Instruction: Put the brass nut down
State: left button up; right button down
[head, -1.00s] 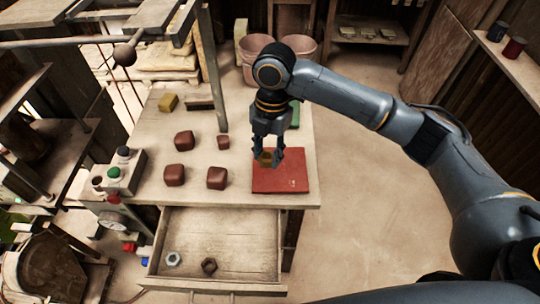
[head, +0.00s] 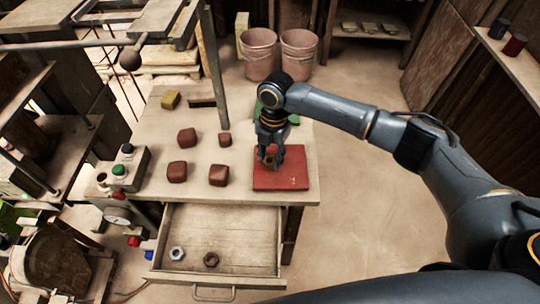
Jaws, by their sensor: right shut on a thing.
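My right gripper (head: 270,161) points down over the left part of a red mat (head: 292,180) near the front right of the workbench. It is shut on a small brass nut (head: 268,163), which is partly hidden by the fingers. The nut is at or just above the mat; I cannot tell if it touches. A silver nut (head: 177,253) and a dark brownish nut (head: 211,259) lie apart in the open drawer (head: 235,225) below the bench top. My left gripper is not in view.
Several brown blocks (head: 177,171) and a yellow block (head: 171,99) stand on the workbench (head: 150,190), left of the mat. A button box (head: 125,170) is at its left edge. A green piece (head: 293,119) lies behind my gripper. Two buckets (head: 298,54) stand behind.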

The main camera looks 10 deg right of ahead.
aim_at(272, 156)
jog(key=c, duration=1)
grip_release()
jog(key=shift+f, duration=0.15)
jog(key=shift+o, duration=0.3)
notch_tip(272, 156, up, 12)
jog(key=w+d+b, duration=0.1)
jog(key=b, duration=0.1)
jog(key=shift+b, duration=0.35)
